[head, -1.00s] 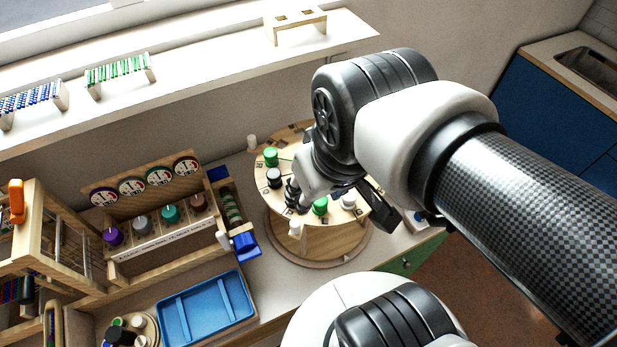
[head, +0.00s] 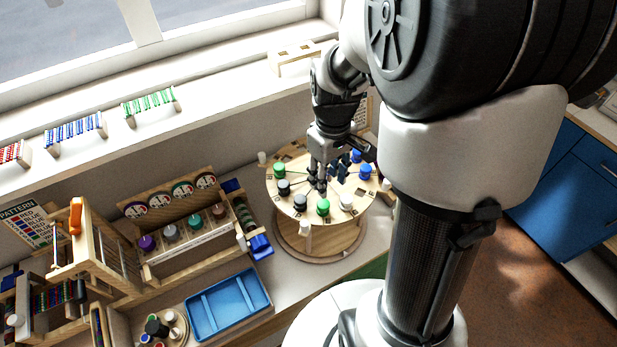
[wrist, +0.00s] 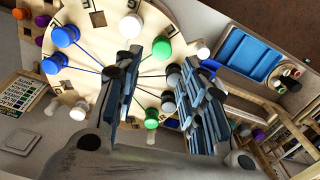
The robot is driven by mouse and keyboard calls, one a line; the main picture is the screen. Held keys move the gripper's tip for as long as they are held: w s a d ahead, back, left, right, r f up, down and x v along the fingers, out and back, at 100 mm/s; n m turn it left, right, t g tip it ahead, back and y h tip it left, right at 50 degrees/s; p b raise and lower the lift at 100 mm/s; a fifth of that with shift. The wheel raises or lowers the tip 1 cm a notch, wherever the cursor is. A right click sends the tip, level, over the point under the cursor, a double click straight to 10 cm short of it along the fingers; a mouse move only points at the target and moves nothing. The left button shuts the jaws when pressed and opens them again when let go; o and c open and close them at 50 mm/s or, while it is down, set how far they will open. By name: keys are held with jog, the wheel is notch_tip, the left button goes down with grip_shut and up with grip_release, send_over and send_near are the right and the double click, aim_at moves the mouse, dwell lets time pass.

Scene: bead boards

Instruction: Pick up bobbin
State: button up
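Several bobbins stand around a round wooden turntable (head: 331,196) with letter marks and slots. They include a green bobbin (head: 280,171), a black bobbin (head: 283,188), a front green bobbin (head: 323,207), a white bobbin (head: 346,202) and a blue bobbin (head: 365,172). I cannot tell which one is meant. My gripper (head: 320,183) points down over the middle of the turntable. In the wrist view its two dark fingers are spread apart, with a green bobbin (wrist: 161,47) showing between them, farther off. Nothing is held. The fingers hide part of the disc.
A wooden rack (head: 190,232) with bobbins and dials stands left of the turntable. A blue tray (head: 228,303) lies in front of it, beside a small round stand with bobbins. A window ledge (head: 215,88) with peg racks runs behind. Thread lines cross the turntable top.

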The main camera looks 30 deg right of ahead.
aim_at(323, 203)
notch_tip(323, 203, down, 6)
jog(key=shift+f+b, duration=0.15)
jog(key=shift+b, duration=0.25)
jog(key=f, duration=0.3)
jog(key=f+b, duration=0.1)
jog(key=f, duration=0.1)
jog(key=shift+w+a+f, duration=0.25)
jog(key=shift+w+f, duration=0.05)
jog(key=shift+f, duration=0.05)
jog(key=shift+c, duration=0.3)
jog(key=c, duration=0.8)
